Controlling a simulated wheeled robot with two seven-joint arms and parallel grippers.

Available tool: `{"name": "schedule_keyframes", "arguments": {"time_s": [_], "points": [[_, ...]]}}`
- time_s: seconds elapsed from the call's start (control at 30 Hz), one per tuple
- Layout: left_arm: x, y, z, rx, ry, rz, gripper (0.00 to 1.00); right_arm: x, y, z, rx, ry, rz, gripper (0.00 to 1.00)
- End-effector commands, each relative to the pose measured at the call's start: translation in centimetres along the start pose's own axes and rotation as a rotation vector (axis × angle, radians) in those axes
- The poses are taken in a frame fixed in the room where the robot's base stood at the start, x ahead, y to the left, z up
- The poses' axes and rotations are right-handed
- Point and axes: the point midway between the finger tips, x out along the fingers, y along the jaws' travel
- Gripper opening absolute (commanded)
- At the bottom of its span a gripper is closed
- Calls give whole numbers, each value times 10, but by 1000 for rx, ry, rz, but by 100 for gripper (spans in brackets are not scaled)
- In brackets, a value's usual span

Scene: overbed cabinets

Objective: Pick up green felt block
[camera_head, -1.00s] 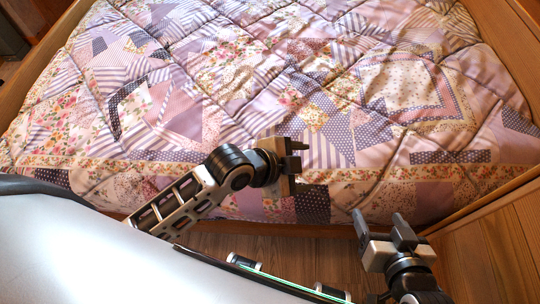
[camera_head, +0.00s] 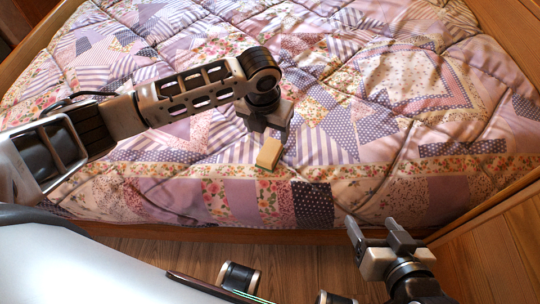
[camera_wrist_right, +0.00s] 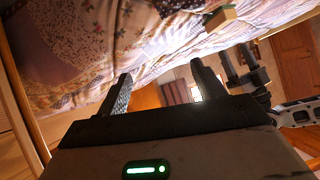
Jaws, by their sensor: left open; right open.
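The block (camera_head: 268,153) is tan on top and lies on the patchwork quilt near the bed's front edge. My left gripper (camera_head: 272,128) is open just behind the block in the head view, pointing down toward the quilt. Whether its fingers touch the block is unclear. In the right wrist view, my left gripper (camera_wrist_right: 240,66) is beside the block. My right gripper (camera_head: 372,226) is open and empty off the bed's front edge, right of the block; its fingers (camera_wrist_right: 160,75) have nothing between them.
The quilt (camera_head: 430,90) covers the bed and is otherwise clear. A wooden bed rail (camera_head: 510,45) runs along the right, with a wooden panel (camera_head: 500,250) at front right. Wooden floor (camera_head: 300,257) shows before the bed.

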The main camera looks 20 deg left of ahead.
Motion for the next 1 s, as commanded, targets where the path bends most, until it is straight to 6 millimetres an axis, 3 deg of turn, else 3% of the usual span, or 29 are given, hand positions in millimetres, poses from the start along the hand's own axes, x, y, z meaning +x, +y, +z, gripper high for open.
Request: {"name": "schedule_keyframes", "arguments": {"time_s": [0.03,0.13,0.47,0.73,1.0], "points": [[15,-1,-1,-1,2,0,67,8,1,7,1,-10,-4,68],[31,-1,-1,-1,0,-1,67,15,2,14,2,-29,-9,68],[52,-1,-2,-1,-2,-1,67,23,0,23,6,-52,-22,68],[91,-3,-6,-2,-2,-1,67,40,-4,41,13,-89,-47,68],[95,-3,-6,0,-4,-1,67,44,-3,41,10,-101,-50,68]]}}
